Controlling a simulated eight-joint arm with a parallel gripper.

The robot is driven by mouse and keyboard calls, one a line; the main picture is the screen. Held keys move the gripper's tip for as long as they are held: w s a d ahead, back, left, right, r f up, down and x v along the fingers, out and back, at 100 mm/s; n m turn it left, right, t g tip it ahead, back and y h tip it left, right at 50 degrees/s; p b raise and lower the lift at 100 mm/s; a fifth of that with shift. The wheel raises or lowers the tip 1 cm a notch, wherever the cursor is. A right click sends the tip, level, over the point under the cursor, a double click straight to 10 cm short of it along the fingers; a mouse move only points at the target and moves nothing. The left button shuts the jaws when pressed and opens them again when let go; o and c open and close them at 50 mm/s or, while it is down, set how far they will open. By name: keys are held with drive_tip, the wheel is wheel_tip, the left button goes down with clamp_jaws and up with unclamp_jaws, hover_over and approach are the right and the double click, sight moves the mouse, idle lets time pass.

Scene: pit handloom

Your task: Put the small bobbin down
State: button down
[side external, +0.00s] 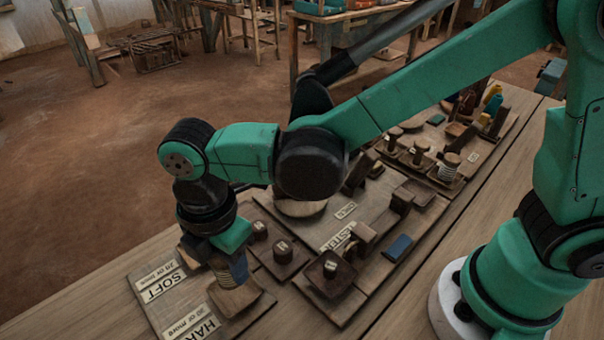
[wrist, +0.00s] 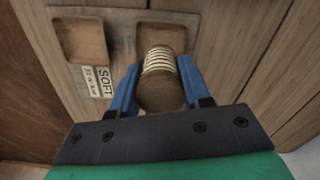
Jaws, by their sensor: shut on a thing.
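The small bobbin (wrist: 161,85), a wooden spool with pale thread, is held between the blue fingers of my gripper (wrist: 159,68) in the wrist view. My gripper (side external: 230,276) points down at the near left of the bench in the side view, low over a square wooden recess (side external: 234,300) beside the HARD label (side external: 196,322). In the wrist view, the bobbin partly covers this recess (wrist: 160,32). An empty recess (wrist: 82,40) lies to its left by the SOFT label (wrist: 104,78). Whether the bobbin touches the board is hidden.
A middle board (side external: 332,232) holds small labelled weights (side external: 283,250), wooden blocks and a blue block (side external: 398,247). Several bobbins (side external: 420,150) stand in trays farther back. The bench's front left corner (side external: 100,318) is clear.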

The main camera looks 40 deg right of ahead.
drive_tip(key=shift+f, duration=2)
drive_tip(key=shift+f, duration=0.2)
drive_tip(key=shift+c, duration=2)
unclamp_jaws()
drive_tip(key=shift+r, duration=0.1)
